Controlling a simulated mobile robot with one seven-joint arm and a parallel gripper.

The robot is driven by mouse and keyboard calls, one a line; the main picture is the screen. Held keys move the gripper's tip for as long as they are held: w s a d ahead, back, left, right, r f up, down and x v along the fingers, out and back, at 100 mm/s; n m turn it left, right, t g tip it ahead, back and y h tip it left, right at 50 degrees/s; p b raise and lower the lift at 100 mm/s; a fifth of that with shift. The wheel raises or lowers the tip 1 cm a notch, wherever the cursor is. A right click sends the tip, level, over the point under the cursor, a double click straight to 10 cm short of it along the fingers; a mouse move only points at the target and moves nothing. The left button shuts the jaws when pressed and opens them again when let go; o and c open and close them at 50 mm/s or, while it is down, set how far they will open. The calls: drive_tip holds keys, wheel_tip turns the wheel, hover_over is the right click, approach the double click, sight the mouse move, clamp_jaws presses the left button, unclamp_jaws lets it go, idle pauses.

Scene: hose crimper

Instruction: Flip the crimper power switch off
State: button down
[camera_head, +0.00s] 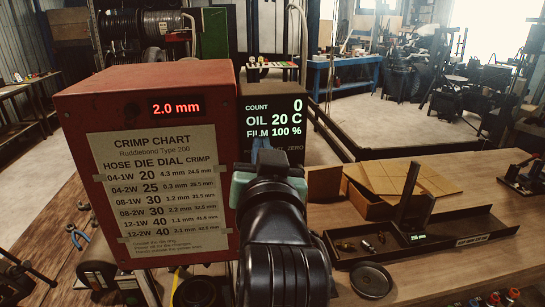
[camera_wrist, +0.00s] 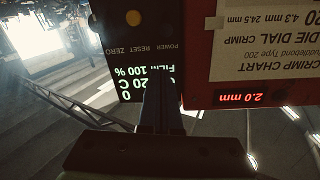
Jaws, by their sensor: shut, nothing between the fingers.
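The crimper is a red box (camera_head: 145,85) with a lit red 2.0 mm readout and a crimp chart. Its black control panel (camera_head: 273,117), right of the box, is lit with COUNT 0, OIL 20 C and FILM 100 %. In the wrist view the panel (camera_wrist: 130,75) appears upside down, with POWER, RESET and ZERO labels. A round orange button (camera_wrist: 133,18) shows by RESET. I cannot make out the power switch itself near its dark label. My gripper (camera_head: 262,148) is shut and empty in front of the panel's lower part. Its fingers (camera_wrist: 158,85) overlap the panel; contact is unclear.
A wooden bench (camera_head: 440,270) carries a black tray (camera_head: 455,240) with small fittings, an upright black post and a cardboard box (camera_head: 370,200). A round black die (camera_head: 371,280) lies in front of the tray.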

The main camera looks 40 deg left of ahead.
drive_tip(key=shift+s+a+f+p, duration=0.15)
drive_tip(key=shift+f+p, duration=0.15)
drive_tip(key=shift+f, duration=0.65)
drive_tip(key=shift+s+a+f+p, duration=0.15)
drive_tip(key=shift+f+p, duration=0.15)
drive_tip(key=shift+f, duration=0.6)
drive_tip(key=shift+d+f+b, duration=0.15)
drive_tip(key=shift+b, duration=0.25)
drive_tip(key=shift+b, duration=0.65)
